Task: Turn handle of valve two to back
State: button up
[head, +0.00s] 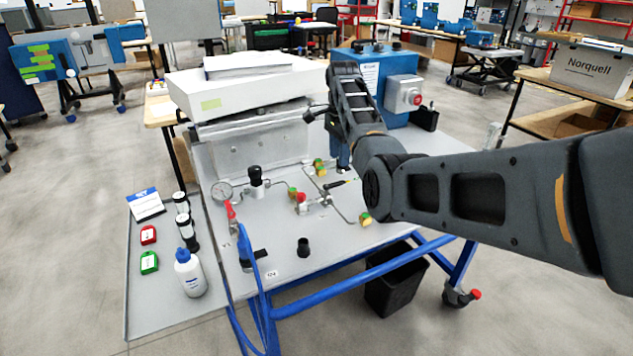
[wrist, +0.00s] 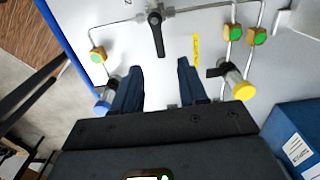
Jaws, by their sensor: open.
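Valve two appears to be the valve with a black lever handle (wrist: 156,35) at the top of the wrist view, beside a partly cut-off mark that looks like a 2. Its lever points down the wrist picture, toward the space between my fingers. In the head view a black handle (head: 337,184) lies on the grey panel among the pipes. My gripper (wrist: 158,75) is open and empty, its two dark blue fingers apart. The handle's end is just beyond the fingertips, and I see no contact. In the head view my arm partly hides the gripper.
Green-and-yellow fittings (wrist: 232,33) and thin pipes surround the valve. A yellow-capped part (wrist: 243,91) stands beside my right finger, a blue-capped one (wrist: 103,107) beside my left. A blue box (head: 375,80) and white housing (head: 245,92) stand behind. A gauge (head: 222,191) is at left.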

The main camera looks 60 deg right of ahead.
aim_at(339, 182)
jog(key=shift+s+f+p, duration=0.1)
jog(key=shift+f+p, duration=0.2)
jog(key=shift+f, duration=3.65)
jog(key=shift+c, duration=0.3)
grip_shut()
